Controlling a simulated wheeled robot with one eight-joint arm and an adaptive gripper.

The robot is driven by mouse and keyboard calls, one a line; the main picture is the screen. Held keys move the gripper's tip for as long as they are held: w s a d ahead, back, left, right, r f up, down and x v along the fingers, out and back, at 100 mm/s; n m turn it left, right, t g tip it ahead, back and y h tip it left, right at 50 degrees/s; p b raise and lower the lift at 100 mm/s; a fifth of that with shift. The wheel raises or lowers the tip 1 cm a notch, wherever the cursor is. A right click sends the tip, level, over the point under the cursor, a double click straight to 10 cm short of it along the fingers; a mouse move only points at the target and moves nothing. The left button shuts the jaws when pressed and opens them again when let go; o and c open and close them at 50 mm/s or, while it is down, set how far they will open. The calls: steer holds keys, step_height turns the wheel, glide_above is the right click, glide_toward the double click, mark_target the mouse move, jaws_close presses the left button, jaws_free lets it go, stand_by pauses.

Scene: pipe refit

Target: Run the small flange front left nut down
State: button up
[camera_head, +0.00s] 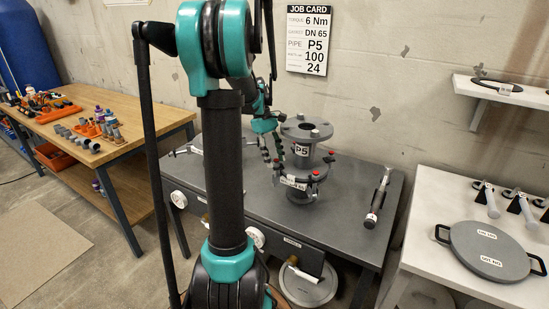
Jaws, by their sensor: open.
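A grey flanged pipe piece (300,190) stands upright on the grey bench, with a label reading P5. Its wide upper flange (307,131) is bare on top. A lower flange joint (316,171) carries several red-topped fasteners, one of them at its front left (283,173). A white label hangs in front of this joint, too small to read. My gripper (273,158) is open, pointing down just left of the pipe piece, close to the lower joint's left side. Whether its fingers touch a nut is too small to tell. My arm stands in front and hides the bench's left part.
A tool with a dark handle (376,200) lies on the bench's right. A job card (310,40) hangs on the wall, reading 6 Nm and P5. A white table (440,262) at right holds a round grey plate (488,250). A wooden table (130,135) with parts stands left.

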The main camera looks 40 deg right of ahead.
steer(key=v, duration=1.2)
steer(key=s+a+r+n+t+h, duration=0.2)
steer(key=a+r+n+t+h, duration=0.25)
steer(key=n, duration=0.75)
steer(key=s+d+f, duration=0.1)
steer(key=f, duration=0.4)
steer(key=s+d+f+g, duration=0.1)
steer(key=f, duration=0.4)
steer(key=s+d+f+g, duration=0.1)
steer(key=d+f, duration=0.1)
steer(key=f, duration=0.3)
steer(key=shift+s+f+y, duration=0.1)
steer(key=shift+f+y, duration=0.15)
steer(key=shift+y, duration=0.1)
jaws_close()
